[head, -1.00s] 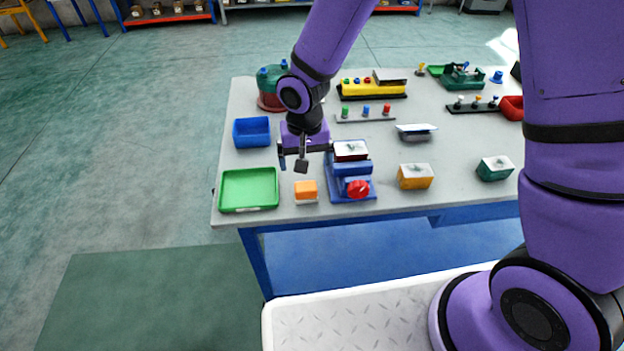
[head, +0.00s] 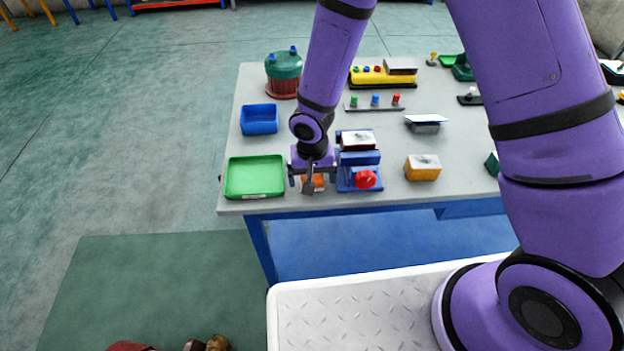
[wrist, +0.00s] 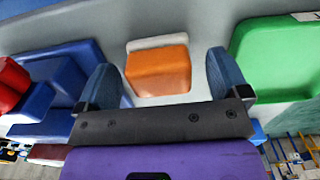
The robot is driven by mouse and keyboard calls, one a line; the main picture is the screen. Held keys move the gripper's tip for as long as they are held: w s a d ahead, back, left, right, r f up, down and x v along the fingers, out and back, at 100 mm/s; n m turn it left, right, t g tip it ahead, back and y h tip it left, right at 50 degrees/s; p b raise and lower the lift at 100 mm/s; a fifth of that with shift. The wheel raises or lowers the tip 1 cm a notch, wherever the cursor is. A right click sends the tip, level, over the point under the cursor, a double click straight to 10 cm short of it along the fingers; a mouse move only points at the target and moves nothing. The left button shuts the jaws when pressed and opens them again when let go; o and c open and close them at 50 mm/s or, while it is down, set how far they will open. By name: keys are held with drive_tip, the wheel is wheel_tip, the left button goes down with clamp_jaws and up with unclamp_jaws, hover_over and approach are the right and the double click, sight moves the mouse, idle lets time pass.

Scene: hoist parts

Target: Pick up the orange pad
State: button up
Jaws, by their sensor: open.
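The orange pad (wrist: 159,70) is a small block with a pale base, on the grey table near its front edge. In the wrist view it shows between the two blue-grey fingers of my gripper (wrist: 168,84), with a gap on each side. In the head view my gripper (head: 312,180) is open above the pad (head: 318,183), and its fingers partly hide it. I cannot tell the exact height between the fingertips and the pad.
A green tray (head: 254,194) stands close on the left. A blue fixture with a red knob (head: 365,179) stands close on the right. A blue bin (head: 259,132) is behind the tray. A yellow block (head: 422,173) is further right. The table's front edge is near.

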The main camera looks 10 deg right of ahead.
drive_tip(key=shift+f, duration=0.65)
drive_tip(key=shift+c, duration=0.4)
drive_tip(key=c, duration=0.9)
drive_tip(key=shift+r, duration=0.1)
drive_tip(key=shift+c, duration=0.2)
